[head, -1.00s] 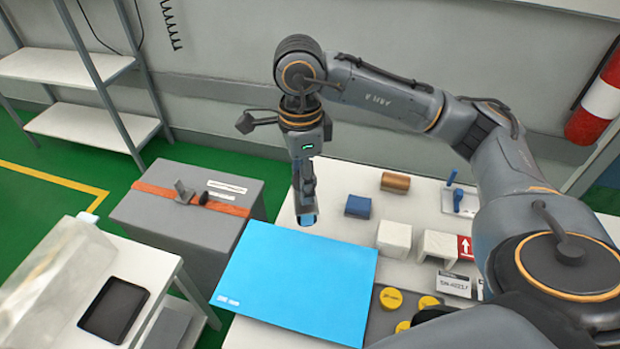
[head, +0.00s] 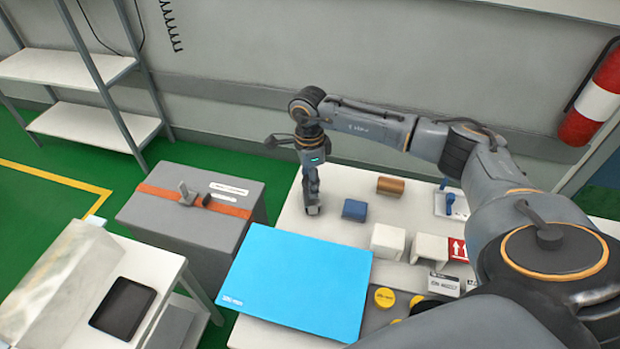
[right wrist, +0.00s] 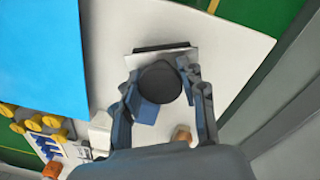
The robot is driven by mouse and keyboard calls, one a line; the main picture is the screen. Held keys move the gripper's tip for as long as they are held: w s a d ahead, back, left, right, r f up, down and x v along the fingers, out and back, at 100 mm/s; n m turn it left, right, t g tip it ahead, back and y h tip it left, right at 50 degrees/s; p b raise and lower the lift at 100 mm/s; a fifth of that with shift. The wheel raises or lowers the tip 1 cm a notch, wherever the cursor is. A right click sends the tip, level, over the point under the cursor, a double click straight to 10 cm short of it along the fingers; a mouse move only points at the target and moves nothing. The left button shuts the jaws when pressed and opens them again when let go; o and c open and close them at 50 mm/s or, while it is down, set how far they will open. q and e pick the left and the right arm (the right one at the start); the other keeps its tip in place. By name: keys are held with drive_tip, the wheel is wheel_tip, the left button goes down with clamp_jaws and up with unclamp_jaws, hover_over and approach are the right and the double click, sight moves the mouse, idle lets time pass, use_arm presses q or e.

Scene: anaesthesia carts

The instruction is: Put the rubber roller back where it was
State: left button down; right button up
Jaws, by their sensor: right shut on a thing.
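My right gripper (head: 313,208) points down over the white table, just behind the blue mat. It is shut on the rubber roller. In the right wrist view its fingers (right wrist: 160,92) stand on both sides of the held roller (right wrist: 160,82), which shows as a dark round part with a pale, dark-edged strip beyond it. The roller's underside is hidden, and I cannot tell whether it touches the table. In the head view the roller is too small to make out clearly. My left gripper is not in view.
A blue block (head: 355,209), a brown block (head: 391,186) and white blocks (head: 388,241) stand right of the gripper. The blue mat (head: 295,282) lies in front. A grey case (head: 160,222) stands left.

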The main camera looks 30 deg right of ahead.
drive_tip(key=shift+f, duration=0.15)
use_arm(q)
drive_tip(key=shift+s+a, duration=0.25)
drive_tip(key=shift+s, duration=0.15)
use_arm(e)
drive_tip(key=shift+f, duration=0.1)
drive_tip(key=o, duration=1)
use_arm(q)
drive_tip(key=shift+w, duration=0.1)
use_arm(e)
drive_tip(key=shift+r, duration=0.2)
drive_tip(key=r+b, duration=0.1)
drive_tip(key=r, duration=0.2)
drive_tip(key=r+b, duration=0.1)
drive_tip(key=r, duration=0.3)
drive_tip(key=r+b, duration=0.1)
drive_tip(key=r, duration=0.2)
drive_tip(key=shift+w+r, duration=0.25)
drive_tip(key=shift+r, duration=0.05)
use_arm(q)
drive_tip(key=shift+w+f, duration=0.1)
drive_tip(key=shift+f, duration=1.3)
use_arm(e)
drive_tip(key=shift+r, duration=0.6)
